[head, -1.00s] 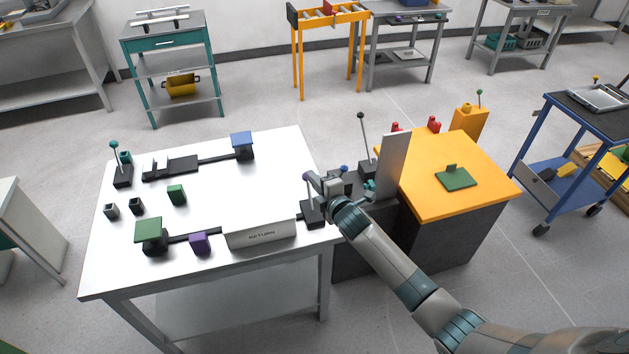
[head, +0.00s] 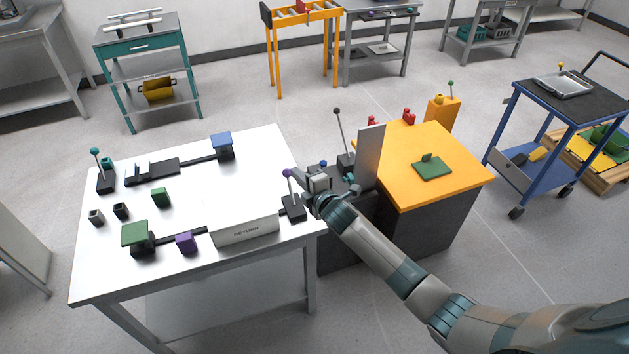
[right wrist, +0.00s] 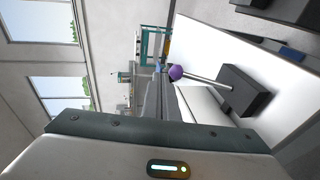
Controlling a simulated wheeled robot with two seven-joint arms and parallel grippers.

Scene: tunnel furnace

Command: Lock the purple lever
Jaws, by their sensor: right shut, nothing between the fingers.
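The purple lever (head: 291,196) stands near the right edge of the white table, its round purple knob on a thin rod rising from a black base block. In the right wrist view the purple knob (right wrist: 176,73) is close beside the fingers, with its rod running to the black base (right wrist: 244,90). My right gripper (head: 302,180) is shut and empty, just right of the knob. Whether it touches the knob I cannot tell. My left gripper is not in view.
The white table (head: 180,275) also carries a RETURN box (head: 245,230), a purple block (head: 186,243), a green block (head: 160,197) and a teal-knobbed lever (head: 98,165). An orange-topped unit (head: 455,175) and a tall grey plate (head: 369,155) stand to the right.

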